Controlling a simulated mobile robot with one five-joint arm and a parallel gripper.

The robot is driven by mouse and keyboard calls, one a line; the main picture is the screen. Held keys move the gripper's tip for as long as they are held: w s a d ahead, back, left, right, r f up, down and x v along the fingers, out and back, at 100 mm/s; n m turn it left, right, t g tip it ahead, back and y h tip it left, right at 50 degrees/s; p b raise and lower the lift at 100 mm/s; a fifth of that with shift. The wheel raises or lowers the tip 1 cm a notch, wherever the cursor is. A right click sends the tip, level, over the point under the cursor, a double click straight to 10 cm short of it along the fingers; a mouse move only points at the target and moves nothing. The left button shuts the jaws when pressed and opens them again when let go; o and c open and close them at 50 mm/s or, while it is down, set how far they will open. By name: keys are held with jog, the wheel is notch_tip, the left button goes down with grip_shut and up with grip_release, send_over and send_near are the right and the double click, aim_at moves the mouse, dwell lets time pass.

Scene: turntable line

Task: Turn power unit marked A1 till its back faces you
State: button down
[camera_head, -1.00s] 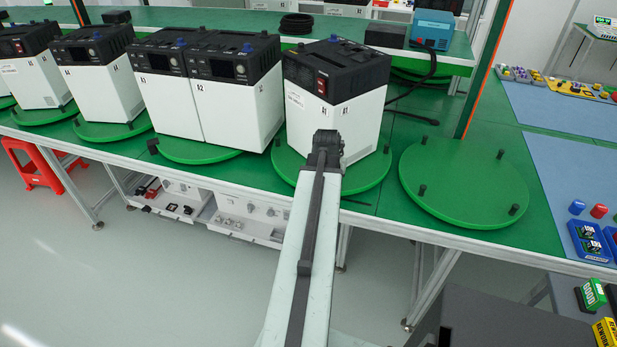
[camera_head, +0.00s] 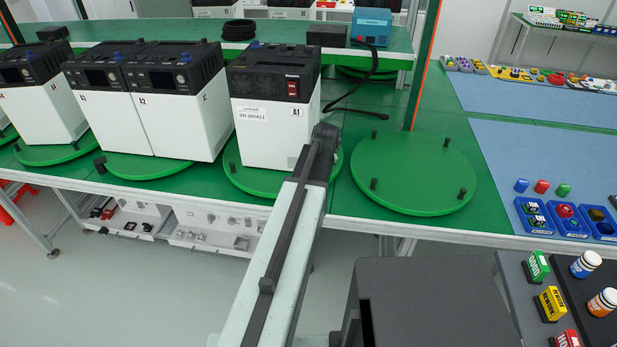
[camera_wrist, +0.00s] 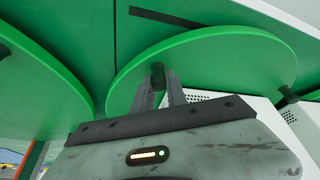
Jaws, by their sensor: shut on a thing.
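Power unit A1 (camera_head: 265,135) is a white box with a black top, upright on a green turntable (camera_head: 245,178). Its face with a red switch (camera_head: 293,89), a serial label and the mark A1 points almost straight at me in the head view. A thin strip of its right side shows. My gripper (camera_wrist: 168,85) is shut on a black peg (camera_wrist: 157,74) at the turntable's rim in the wrist view. In the head view my arm end (camera_head: 322,145) hides that peg and the rim's right part.
An empty turntable (camera_head: 412,170) with black pegs lies to the right. Power units A2 (camera_head: 175,115) and A3 (camera_head: 110,112) stand to the left. A black cable (camera_head: 355,95) lies behind A1. Blue bins (camera_head: 567,220) are at right.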

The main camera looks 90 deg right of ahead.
jog(key=shift+s, duration=0.2)
jog(key=c, duration=1.3)
grip_release()
jog(key=shift+a+r+p, duration=0.1)
jog(key=shift+r+p, duration=0.2)
jog(key=p+v, duration=0.6)
jog(key=v, duration=0.1)
jog(key=shift+r+p, duration=0.1)
jog(key=shift+p, duration=0.2)
